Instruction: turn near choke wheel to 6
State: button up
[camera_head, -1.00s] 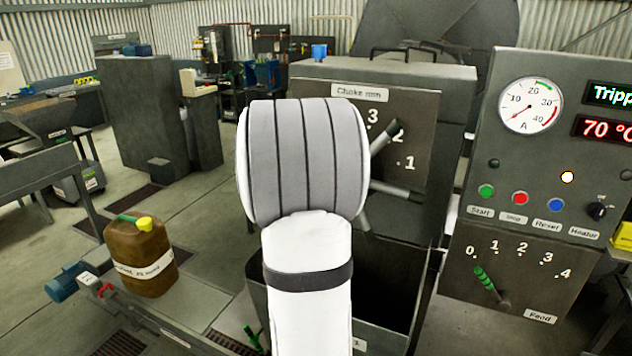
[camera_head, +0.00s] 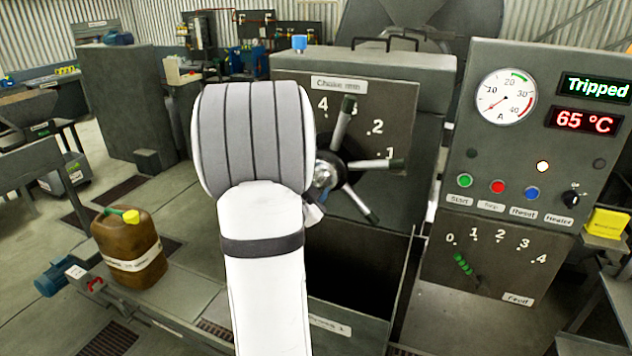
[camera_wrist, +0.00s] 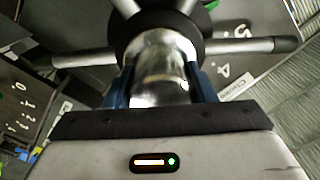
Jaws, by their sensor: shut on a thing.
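The near choke wheel (camera_head: 363,191) is a dark round hub with silver spokes and dark grips, in front of the panel labelled Choke mm. In the head view one spoke points up, over where 3 lies between 4 and 2. Another points right, just below the 1. A third points down-right. My arm hides the wheel's left side and the higher numbers. In the wrist view my gripper (camera_wrist: 160,88) has its blue fingers on both sides of a silver part (camera_wrist: 160,72) at the wheel's centre, shut on it.
The control panel (camera_head: 535,130) on the right reads Tripped and 65 °C. Below it is the feed lever (camera_head: 463,266). A brown jug (camera_head: 127,246) stands at lower left. A dark open bin lies below the wheel.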

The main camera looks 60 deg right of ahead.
jog(key=shift+w+r, duration=0.15)
jog(key=shift+w, duration=0.05)
jog(key=o, duration=1.3)
jog(key=shift+w, duration=0.1)
jog(key=shift+o, duration=0.4)
jog(key=s+a+b, duration=0.1)
jog(key=a+b, duration=0.1)
jog(key=a, duration=0.5)
jog(key=shift+s+a, duration=0.35)
jog(key=shift+s, duration=0.05)
